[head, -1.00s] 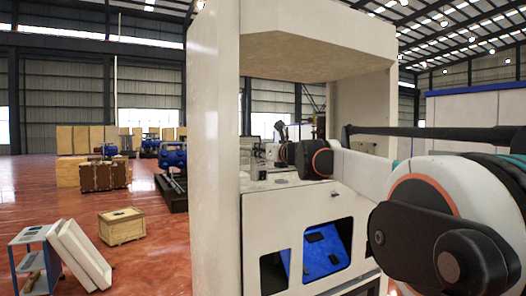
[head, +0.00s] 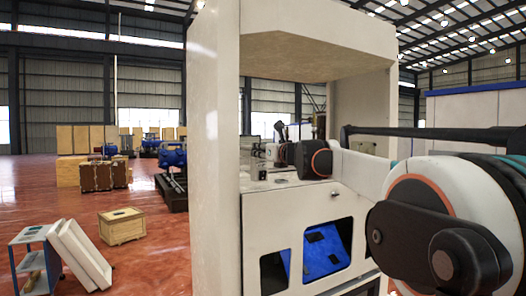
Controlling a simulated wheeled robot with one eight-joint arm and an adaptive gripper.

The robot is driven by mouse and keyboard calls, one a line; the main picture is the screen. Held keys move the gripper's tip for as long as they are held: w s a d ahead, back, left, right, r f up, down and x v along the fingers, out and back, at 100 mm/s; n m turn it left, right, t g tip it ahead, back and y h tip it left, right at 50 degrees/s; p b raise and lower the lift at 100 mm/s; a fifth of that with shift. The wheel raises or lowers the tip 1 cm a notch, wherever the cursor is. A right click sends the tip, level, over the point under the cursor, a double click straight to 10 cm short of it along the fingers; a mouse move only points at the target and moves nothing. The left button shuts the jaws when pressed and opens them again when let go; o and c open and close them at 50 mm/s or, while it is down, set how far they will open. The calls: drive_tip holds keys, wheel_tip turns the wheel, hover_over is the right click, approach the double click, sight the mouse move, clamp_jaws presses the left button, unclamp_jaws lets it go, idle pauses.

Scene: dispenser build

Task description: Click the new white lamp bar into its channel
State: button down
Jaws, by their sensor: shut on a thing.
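A tall white dispenser cabinet (head: 214,150) stands in front of me, with an open bay in its upper half. My arm reaches into this bay from the right. My gripper (head: 266,152) is small at the far end of the arm, partly hidden by my dark wrist. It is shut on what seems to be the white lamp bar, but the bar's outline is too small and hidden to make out. The channel cannot be told apart, so I cannot tell whether the bar touches it.
The bay has a pale overhang (head: 300,55) above and a white front panel (head: 300,210) below, with cut-outs showing a blue part (head: 322,252). A cart (head: 35,262) with leaning white panels (head: 82,255) and a wooden crate (head: 122,226) stand left. Red floor between is clear.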

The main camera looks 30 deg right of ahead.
drive_tip(key=shift+w+r, duration=0.1)
drive_tip(key=shift+w, duration=0.05)
drive_tip(key=shift+w, duration=0.15)
idle(0.4)
drive_tip(key=c, duration=0.8)
unclamp_jaws()
drive_tip(key=shift+o, duration=0.2)
drive_tip(key=shift+s, duration=0.2)
drive_tip(key=shift+s+d+b, duration=0.1)
drive_tip(key=shift+s+b, duration=0.2)
drive_tip(key=shift+s, duration=2.55)
